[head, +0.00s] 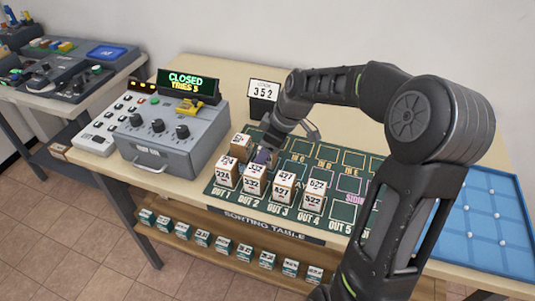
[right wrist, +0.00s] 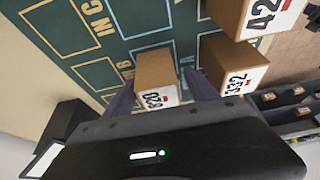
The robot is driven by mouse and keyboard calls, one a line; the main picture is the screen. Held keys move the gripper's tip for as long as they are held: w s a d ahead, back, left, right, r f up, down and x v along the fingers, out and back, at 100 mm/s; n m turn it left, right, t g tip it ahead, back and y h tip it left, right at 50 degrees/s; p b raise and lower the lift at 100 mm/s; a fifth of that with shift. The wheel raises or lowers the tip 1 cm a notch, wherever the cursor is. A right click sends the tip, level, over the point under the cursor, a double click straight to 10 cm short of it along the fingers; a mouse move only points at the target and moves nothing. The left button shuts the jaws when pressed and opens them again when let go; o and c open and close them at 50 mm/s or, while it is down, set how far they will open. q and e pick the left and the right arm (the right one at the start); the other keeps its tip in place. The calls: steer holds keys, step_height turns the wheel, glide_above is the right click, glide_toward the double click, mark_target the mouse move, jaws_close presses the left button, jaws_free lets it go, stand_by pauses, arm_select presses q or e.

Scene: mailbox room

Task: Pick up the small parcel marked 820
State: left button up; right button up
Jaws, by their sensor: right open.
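In the right wrist view, the small brown parcel marked 820 (right wrist: 157,77) stands on the green mat, its white label facing the camera's lower side. My right gripper (right wrist: 163,92) is open, with one dark finger on each side of this parcel. I cannot tell whether the fingers touch it. In the head view, my right gripper (head: 264,154) reaches down behind the front parcels, and I cannot make out the 820 label there. My left gripper is not in view.
A brown parcel (right wrist: 232,66) stands close beside the right finger, with another (right wrist: 245,17) beyond it. A grey control box (head: 165,140) stands left, a blue tray (head: 480,225) right. The mat's back squares look clear.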

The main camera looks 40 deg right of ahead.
jaws_close()
stand_by(0.6)
